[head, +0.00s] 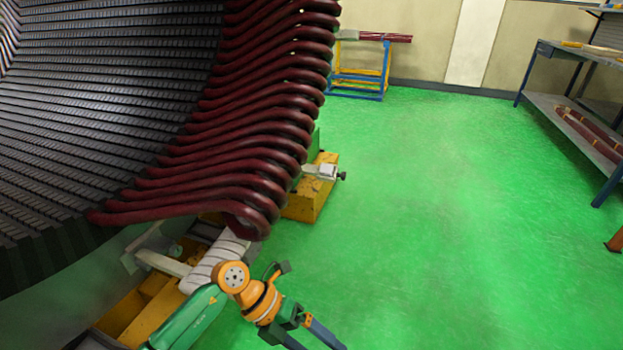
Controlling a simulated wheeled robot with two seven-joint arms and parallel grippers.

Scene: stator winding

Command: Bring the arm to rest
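My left arm, green with orange joints, comes in at the bottom of the head view. My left gripper (318,343) is at the bottom edge, over the green floor. Its two dark fingers look spread apart with nothing between them; the tips are at or past the picture's edge. The large stator (100,95) fills the upper left, with dark slots and a row of dark red coil ends (255,115) along its right rim. The gripper is below and to the right of the lowest coil ends, apart from them. My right gripper is out of view.
A yellow support block (308,205) and a white-wrapped beam (215,262) are under the stator, close to my arm. A blue and yellow stand (358,82) is at the back. A metal shelf (570,100) stands at the right. The green floor (430,220) between is clear.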

